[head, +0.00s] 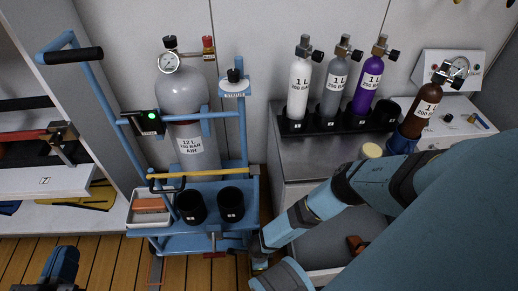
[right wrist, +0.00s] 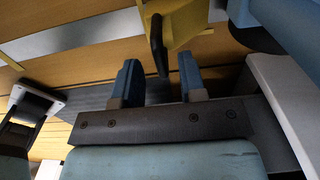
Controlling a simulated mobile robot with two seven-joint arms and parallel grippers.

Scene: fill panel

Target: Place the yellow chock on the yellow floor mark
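The yellow chock (right wrist: 185,22) shows at the top of the right wrist view, with a black handle (right wrist: 158,45) on its near side. My right gripper (right wrist: 158,80) is open, and its two blue fingers stand apart. The handle's end reaches down between them, with a gap visible on each side. In the head view the right gripper is mostly hidden by my arm, low beside the blue cart. My left gripper (head: 60,268) is at the lower left edge of the head view, partly cut off; its opening does not show. I cannot make out the yellow floor mark.
A blue cart (head: 205,245) carries a large grey cylinder (head: 183,92). A steel cabinet (head: 325,155) with several small bottles stands right of it. A shelf (head: 55,180) is at left. Wooden floor (head: 105,255) shows free between the shelf and the cart.

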